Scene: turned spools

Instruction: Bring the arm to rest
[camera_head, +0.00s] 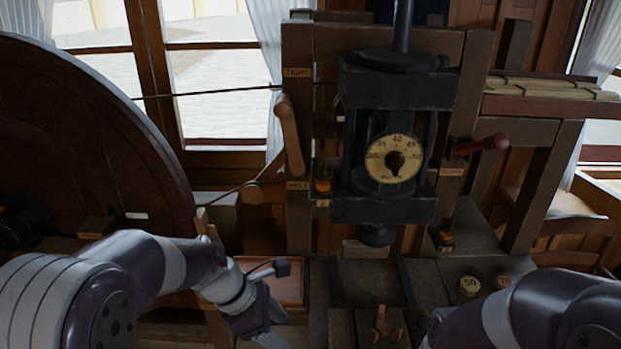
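My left arm (150,268) comes in from the lower left and bends down toward the bench. My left gripper (277,328) is low, just in front of a reddish-brown tray (291,288). Its two fingers look spread apart, with nothing visible between them, though the lower finger runs to the picture's bottom edge. My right arm (545,312) fills the lower right corner. Its gripper is out of the picture.
A dark press with a round dial (394,158) stands in the middle. A wooden lever (289,135) is at its left, a red-handled lever (482,145) at its right. A large wooden wheel (85,130) is at left. Round weights (469,286) sit near my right arm.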

